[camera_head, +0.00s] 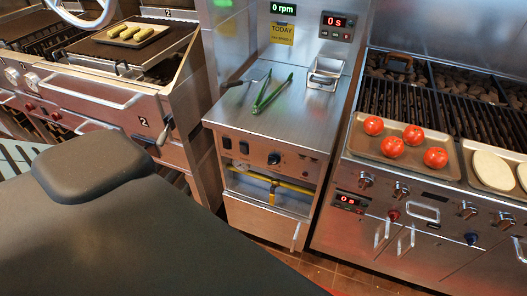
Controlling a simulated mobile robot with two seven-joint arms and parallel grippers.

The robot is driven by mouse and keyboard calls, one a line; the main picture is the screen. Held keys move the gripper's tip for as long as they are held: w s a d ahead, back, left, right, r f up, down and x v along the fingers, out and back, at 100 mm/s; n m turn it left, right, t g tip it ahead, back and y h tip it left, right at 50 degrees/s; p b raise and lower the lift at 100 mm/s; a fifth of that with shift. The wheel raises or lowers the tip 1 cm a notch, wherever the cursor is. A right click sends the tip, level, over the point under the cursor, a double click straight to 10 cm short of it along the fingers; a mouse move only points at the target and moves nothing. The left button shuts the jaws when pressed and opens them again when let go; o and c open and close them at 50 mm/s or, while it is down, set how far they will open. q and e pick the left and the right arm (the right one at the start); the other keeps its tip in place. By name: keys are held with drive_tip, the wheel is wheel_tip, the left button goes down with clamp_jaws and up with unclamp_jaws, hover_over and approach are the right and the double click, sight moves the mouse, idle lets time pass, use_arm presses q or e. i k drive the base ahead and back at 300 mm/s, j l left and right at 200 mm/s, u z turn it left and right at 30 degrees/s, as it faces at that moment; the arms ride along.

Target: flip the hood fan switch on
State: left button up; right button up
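The middle steel cabinet has a front panel (262,148) with several dark switches or knobs. One dark switch (273,159) sits right of centre, and another dark one (244,147) sits to its left. I cannot tell which of them is the hood fan switch, or its position. A green display (283,9) above reads "0 rpm". Neither my left nor my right gripper is in view.
Green-handled tongs (272,93) and a small metal holder (324,74) are on the middle counter (240,117). The right grill carries a tray with tomatoes (392,146). The left grill holds a tray (132,35). A large dark shape fills the lower left.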

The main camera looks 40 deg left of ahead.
sight(226, 143)
drive_tip(key=j+u, duration=0.1)
drive_tip(key=u, duration=1.4)
